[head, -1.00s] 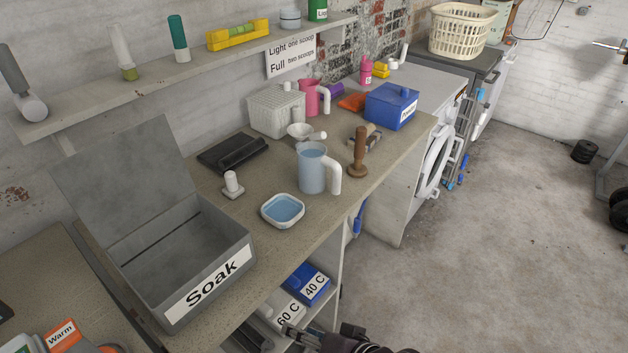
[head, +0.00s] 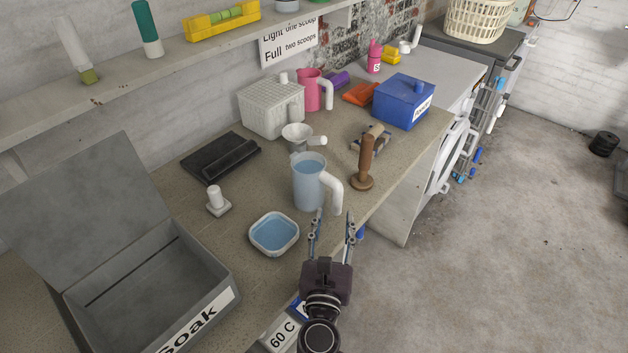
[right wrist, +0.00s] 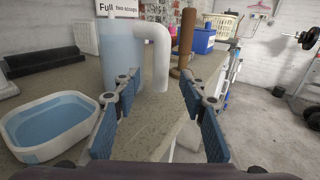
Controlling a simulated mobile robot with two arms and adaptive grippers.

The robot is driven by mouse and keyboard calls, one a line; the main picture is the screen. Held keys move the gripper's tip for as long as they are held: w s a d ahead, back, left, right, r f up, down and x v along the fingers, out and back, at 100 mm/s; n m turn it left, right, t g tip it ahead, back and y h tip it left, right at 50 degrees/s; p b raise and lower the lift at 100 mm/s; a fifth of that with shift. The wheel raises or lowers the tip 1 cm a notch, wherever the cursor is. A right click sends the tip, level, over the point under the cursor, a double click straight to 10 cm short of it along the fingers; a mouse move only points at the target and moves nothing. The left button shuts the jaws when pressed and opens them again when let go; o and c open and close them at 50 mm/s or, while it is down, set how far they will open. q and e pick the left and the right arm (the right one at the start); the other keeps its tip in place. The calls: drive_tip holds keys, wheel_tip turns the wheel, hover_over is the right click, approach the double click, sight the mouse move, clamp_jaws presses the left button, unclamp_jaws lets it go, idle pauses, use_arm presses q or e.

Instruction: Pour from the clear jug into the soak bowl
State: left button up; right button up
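The clear jug (head: 308,183), bluish with a white handle (head: 334,189), stands upright on the worktop. It also shows in the right wrist view (right wrist: 117,45), ahead and left of the fingers. A small white-rimmed bowl (head: 274,234) with blue inside, which looks like the soak bowl, sits left and in front of the jug; it shows at left in the right wrist view (right wrist: 52,127). My right gripper (head: 332,214) is open and empty, just in front of the jug's handle at the worktop's front edge. My left gripper is not in view.
A wooden-handled tool (head: 365,165) stands right of the jug. A white scoop or funnel (head: 298,137) is behind it. The grey Soak box (head: 215,300) stands open at left. A white stopper-like item (head: 217,200) and a black tray (head: 222,158) lie further back.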

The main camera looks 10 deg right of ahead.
sight(336, 203)
drive_tip(key=shift+w+d+r, duration=0.1)
drive_tip(key=shift+w+r, duration=0.15)
drive_tip(key=shift+w+d+r+p, duration=0.2)
drive_tip(key=shift+w+r+p, duration=0.1)
drive_tip(key=shift+w, duration=0.25)
drive_tip(key=shift+w+d+r+p, duration=0.2)
drive_tip(key=shift+w+p, duration=0.1)
drive_tip(key=shift+w, duration=0.2)
drive_tip(key=x, duration=0.3)
drive_tip(key=shift+f, duration=0.2)
drive_tip(key=shift+w+d, duration=0.15)
drive_tip(key=shift+w, duration=0.1)
drive_tip(key=c, duration=0.7)
clamp_jaws()
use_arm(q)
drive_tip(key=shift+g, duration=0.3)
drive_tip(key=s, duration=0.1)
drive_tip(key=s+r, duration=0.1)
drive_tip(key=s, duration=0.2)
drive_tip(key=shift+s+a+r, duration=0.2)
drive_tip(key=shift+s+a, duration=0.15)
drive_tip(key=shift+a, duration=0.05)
